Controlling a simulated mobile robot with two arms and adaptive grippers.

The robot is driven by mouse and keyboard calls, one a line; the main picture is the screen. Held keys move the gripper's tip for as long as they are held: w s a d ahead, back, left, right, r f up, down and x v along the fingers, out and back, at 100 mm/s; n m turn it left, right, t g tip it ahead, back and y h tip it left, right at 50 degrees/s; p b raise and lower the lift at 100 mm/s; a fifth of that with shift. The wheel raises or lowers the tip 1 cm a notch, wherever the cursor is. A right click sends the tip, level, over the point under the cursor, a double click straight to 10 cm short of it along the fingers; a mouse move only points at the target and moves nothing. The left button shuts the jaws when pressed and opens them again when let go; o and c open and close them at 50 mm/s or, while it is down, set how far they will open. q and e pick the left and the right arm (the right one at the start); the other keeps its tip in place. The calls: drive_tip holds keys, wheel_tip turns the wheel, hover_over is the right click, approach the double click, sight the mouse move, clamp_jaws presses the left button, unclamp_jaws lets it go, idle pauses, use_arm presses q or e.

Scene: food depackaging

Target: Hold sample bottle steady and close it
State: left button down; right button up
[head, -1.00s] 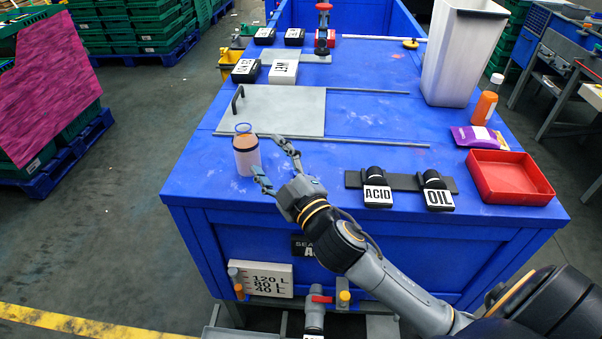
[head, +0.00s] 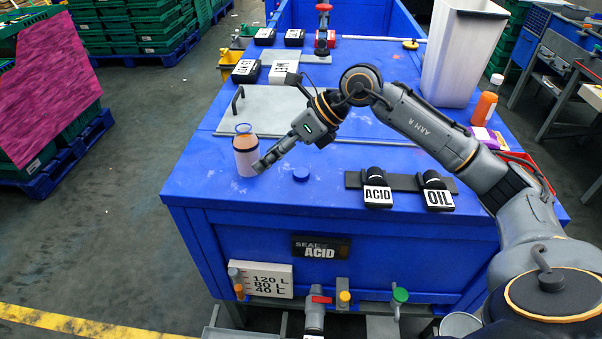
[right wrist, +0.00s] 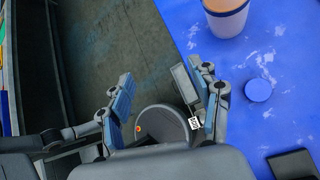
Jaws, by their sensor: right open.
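The sample bottle (head: 245,158) stands upright near the table's left edge, with a pale lower body, a brownish-orange upper part and a bluish, clear-looking rim. Its lower part also shows at the top of the right wrist view (right wrist: 227,18). A round blue lid (head: 301,174) lies on the table to the right of the bottle and also shows in the right wrist view (right wrist: 258,90). My right gripper (head: 263,165) is just right of the bottle in the head view; contact cannot be told. In the right wrist view its fingers (right wrist: 160,78) are apart with nothing between them. My left gripper is not in view.
Black ACID (head: 377,190) and OIL (head: 437,190) labelled blocks stand right of the lid. A grey plate with a handle (head: 240,110) lies behind the bottle. A tall white bin (head: 462,55) stands at the back right. The blue table's (head: 215,200) front left is clear.

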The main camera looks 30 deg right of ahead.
drive_tip(key=d+m+h, duration=0.1)
drive_tip(key=d+h, duration=0.4)
drive_tip(key=d, duration=0.8)
drive_tip(key=shift+s+d+r+g+h, duration=0.25)
drive_tip(key=shift+d+r+g+h, duration=0.15)
drive_tip(key=shift+r, duration=0.05)
drive_tip(key=shift+f, duration=0.1)
drive_tip(key=p, duration=0.2)
hover_over(301, 174)
drive_tip(key=s+d, duration=0.2)
drive_tip(key=d, duration=0.1)
drive_tip(key=f, duration=0.7)
drive_tip(key=shift+s+a+f, duration=0.15)
drive_tip(key=shift+s+f, duration=0.05)
drive_tip(key=shift+f, duration=0.2)
